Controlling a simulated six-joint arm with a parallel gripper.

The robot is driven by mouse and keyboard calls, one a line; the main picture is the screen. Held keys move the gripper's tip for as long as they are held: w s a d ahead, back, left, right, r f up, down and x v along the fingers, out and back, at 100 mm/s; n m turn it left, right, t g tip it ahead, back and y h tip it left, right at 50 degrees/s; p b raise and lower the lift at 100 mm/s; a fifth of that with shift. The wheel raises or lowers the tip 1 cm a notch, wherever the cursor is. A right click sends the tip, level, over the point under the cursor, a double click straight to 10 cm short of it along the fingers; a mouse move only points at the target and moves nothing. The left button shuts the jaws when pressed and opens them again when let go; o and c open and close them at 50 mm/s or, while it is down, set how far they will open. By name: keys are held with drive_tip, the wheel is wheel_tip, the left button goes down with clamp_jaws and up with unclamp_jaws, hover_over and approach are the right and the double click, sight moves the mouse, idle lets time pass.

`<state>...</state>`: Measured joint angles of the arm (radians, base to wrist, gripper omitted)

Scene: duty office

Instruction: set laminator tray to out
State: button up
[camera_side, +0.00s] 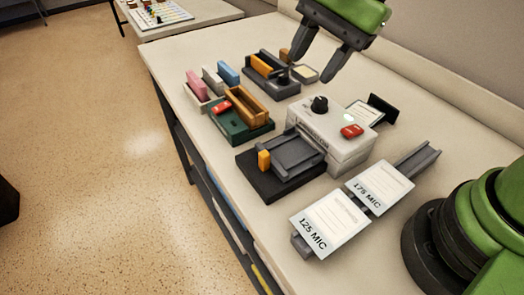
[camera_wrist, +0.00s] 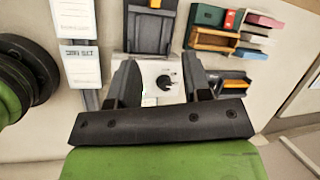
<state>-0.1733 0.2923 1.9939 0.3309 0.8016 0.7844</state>
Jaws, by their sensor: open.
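The laminator (camera_side: 312,140) is a white box with a black knob (camera_side: 320,104), a red button (camera_side: 352,131) and a small lit green lamp. Its grey tray (camera_side: 290,152) lies at its front on a black base (camera_side: 262,181), with an orange tab (camera_side: 264,160) at the outer end. My gripper (camera_side: 312,68) is open and empty, above the desk behind the laminator. In the wrist view my gripper (camera_wrist: 160,72) has its fingers either side of the laminator (camera_wrist: 152,78) and its knob (camera_wrist: 164,81); the tray (camera_wrist: 150,30) lies beyond them.
Cards marked 125 MIC (camera_side: 329,223) and 175 MIC (camera_side: 380,186) sit on a grey rail (camera_side: 418,160) right of the laminator. A green tray with a wooden box (camera_side: 247,106), coloured blocks and a grey holder (camera_side: 270,82) stand left. The desk's front edge (camera_side: 190,150) is close.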

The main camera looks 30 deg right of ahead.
sight(261, 155)
drive_tip(key=a+f+m, duration=0.1)
drive_tip(key=a+f, duration=0.1)
drive_tip(key=f, duration=0.4)
drive_tip(key=w+a+f+m+g, duration=0.1)
drive_tip(key=a+f, duration=0.1)
drive_tip(key=f, duration=0.4)
drive_tip(key=w+a+f+m+g, duration=0.1)
drive_tip(key=a+f+m, duration=0.1)
drive_tip(key=f, duration=0.4)
drive_tip(key=shift+w+a+f, duration=0.1)
drive_tip(key=shift+w+a, duration=0.15)
drive_tip(key=shift+a, duration=0.35)
drive_tip(key=shift+c, duration=0.4)
drive_tip(key=shift+a, duration=0.1)
clamp_jaws()
